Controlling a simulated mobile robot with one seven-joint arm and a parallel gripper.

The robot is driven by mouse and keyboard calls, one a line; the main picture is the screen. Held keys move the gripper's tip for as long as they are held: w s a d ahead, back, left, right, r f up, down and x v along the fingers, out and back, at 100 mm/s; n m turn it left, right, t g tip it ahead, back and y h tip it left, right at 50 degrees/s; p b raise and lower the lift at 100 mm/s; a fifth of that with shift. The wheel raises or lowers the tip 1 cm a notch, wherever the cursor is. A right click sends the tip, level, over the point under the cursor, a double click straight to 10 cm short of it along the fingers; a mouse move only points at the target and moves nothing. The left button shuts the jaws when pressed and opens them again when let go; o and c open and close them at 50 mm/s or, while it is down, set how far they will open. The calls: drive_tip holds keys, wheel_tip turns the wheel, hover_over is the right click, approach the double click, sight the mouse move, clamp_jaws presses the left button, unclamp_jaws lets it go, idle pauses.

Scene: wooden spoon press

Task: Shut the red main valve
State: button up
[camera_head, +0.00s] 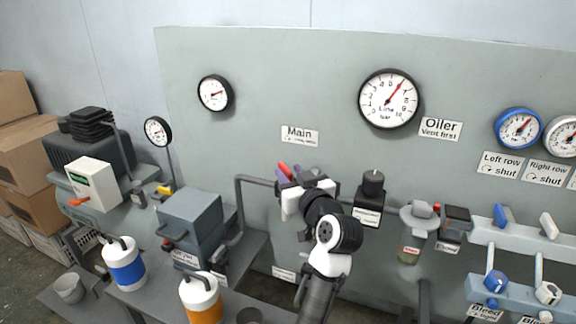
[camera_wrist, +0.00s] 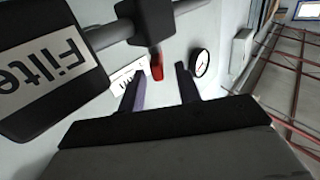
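The red main valve handle (camera_head: 284,168) shows beside my gripper (camera_head: 290,174), below the "Main" label (camera_head: 299,135) on the grey panel. In the wrist view the red handle (camera_wrist: 157,67) hangs from a dark valve body on a grey pipe. My gripper (camera_wrist: 161,76) is open there, with its two purple fingers apart. The red handle's end appears between the fingertips, nearer the left finger. I cannot tell whether either finger touches it. In the head view my wrist hides most of the valve and its pipe.
A dark filter block (camera_wrist: 50,75) is close at the left of the wrist view. The black-capped unit (camera_head: 372,190) stands right of my gripper. The line gauge (camera_head: 388,98) reads about 6. Bleed valves (camera_head: 495,282) are at the far right.

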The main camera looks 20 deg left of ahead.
drive_tip(key=shift+x, duration=1.05)
clamp_jaws()
